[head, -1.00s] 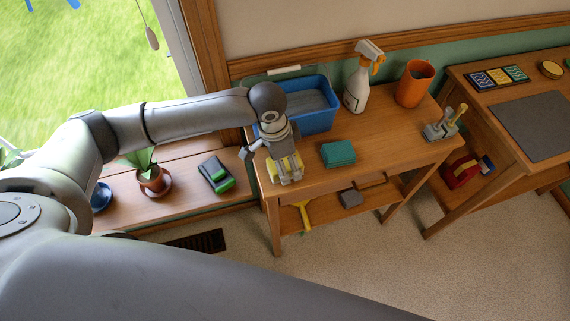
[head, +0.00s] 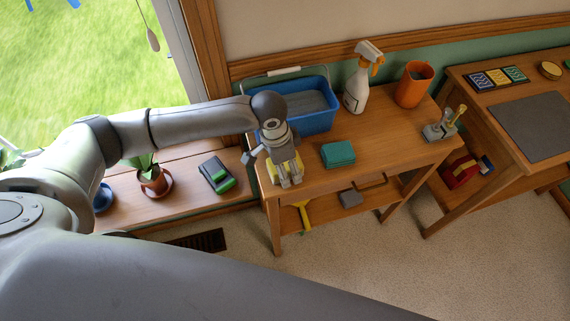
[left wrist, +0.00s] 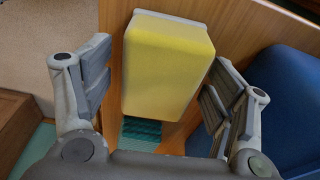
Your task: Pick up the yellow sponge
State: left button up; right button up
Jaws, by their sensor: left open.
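The yellow sponge (left wrist: 165,65) shows in the left wrist view as a yellow block with a greyish layer along its far edge. It lies on the wooden table near the left front corner. In the head view only yellow edges of the sponge (head: 271,172) show around my gripper. My left gripper (head: 289,181) is directly above it with the jaws open. In the left wrist view the left gripper's fingers (left wrist: 158,90) stand on either side of the sponge, with a gap on the left side; contact on the right cannot be told. My right gripper is not in view.
A blue basin (head: 318,121) stands just behind the gripper. A folded teal cloth (head: 338,154) lies to its right. A spray bottle (head: 357,85) and an orange cup (head: 413,84) stand at the table's back. The table's front middle is clear.

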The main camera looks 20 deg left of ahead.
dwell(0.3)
pick_arm(q)
jog(key=c, duration=0.9)
jog(key=shift+c, duration=0.2)
jog(key=shift+b, duration=0.45)
notch_tip(320, 180, up, 3)
jog(key=shift+w, duration=0.1)
jog(key=s+d+r, duration=0.1)
jog(key=s+r, duration=0.9)
jog(key=s, duration=0.4)
jog(key=shift+r, duration=0.2)
